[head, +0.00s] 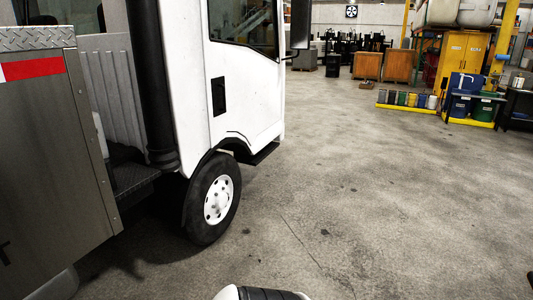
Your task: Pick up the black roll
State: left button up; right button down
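I cannot make out a black roll anywhere in the head view. Neither of my grippers shows. A white and black rounded part at the bottom middle edge looks like a piece of my own arm. A small dark shape is cut off at the right edge, low down, and I cannot tell what it is.
A white truck cab (180,75) with a front wheel (212,200) stands close on the left, beside a grey metal body (55,160). Open concrete floor (370,190) lies ahead and right. Orange cabinets (397,67), a yellow cabinet (463,60) and bins (485,108) stand far back.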

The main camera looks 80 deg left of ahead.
aim_at(111, 174)
jog(key=j+u, duration=0.1)
jog(key=u, duration=0.4)
jog(key=i+u, duration=0.1)
jog(key=u, duration=0.35)
jog(key=i+u, duration=0.1)
jog(key=u, duration=2.9)
jog(key=i+l, duration=1.3)
jog(key=i, duration=0.1)
